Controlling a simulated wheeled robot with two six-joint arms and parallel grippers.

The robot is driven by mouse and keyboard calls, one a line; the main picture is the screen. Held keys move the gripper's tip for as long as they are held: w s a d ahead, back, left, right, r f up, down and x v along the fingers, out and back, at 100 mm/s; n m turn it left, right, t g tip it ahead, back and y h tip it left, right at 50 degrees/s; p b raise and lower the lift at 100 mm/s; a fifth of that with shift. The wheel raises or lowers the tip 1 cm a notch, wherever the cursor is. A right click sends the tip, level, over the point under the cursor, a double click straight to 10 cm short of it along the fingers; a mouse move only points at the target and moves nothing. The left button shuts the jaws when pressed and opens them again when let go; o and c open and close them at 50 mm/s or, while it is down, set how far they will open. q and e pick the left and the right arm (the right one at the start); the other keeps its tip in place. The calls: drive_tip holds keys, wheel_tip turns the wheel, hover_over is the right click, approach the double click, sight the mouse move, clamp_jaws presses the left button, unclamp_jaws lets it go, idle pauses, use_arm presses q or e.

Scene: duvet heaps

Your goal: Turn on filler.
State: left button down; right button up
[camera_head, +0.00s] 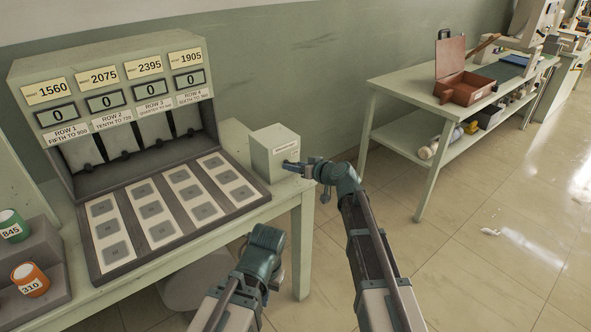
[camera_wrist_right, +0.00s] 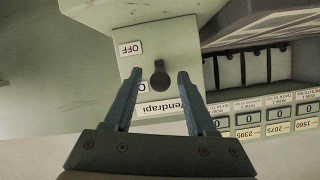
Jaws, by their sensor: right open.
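The filler is a pale green machine (camera_head: 120,60) with several row displays reading 0. A small pale box (camera_head: 270,140) stands at its right, with a label on its side. In the right wrist view the box (camera_wrist_right: 160,30) carries a dark round knob (camera_wrist_right: 159,76), an OFF plate (camera_wrist_right: 130,48) and a second plate partly hidden by a finger. My right gripper (camera_head: 290,165) is open at the box's labelled face. In the wrist view its fingertips (camera_wrist_right: 158,74) flank the knob with gaps; I cannot tell the depth. My left arm shows at bottom centre; its fingers are out of sight.
Orange (camera_head: 30,279) and green (camera_head: 12,226) numbered containers sit on a grey step at left. A side table (camera_head: 395,90) with an open brown case (camera_head: 465,85) stands at back right. The tiled floor between the tables is open.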

clamp_jaws()
drive_tip(key=shift+w+a+r+p, duration=0.15)
drive_tip(key=shift+r+p, duration=0.3)
drive_tip(key=shift+p, duration=0.6)
drive_tip(key=shift+g+h+p, duration=0.4)
drive_tip(key=shift+g+p, duration=0.1)
drive_tip(key=shift+p, duration=0.2)
drive_tip(key=shift+f, duration=0.1)
unclamp_jaws()
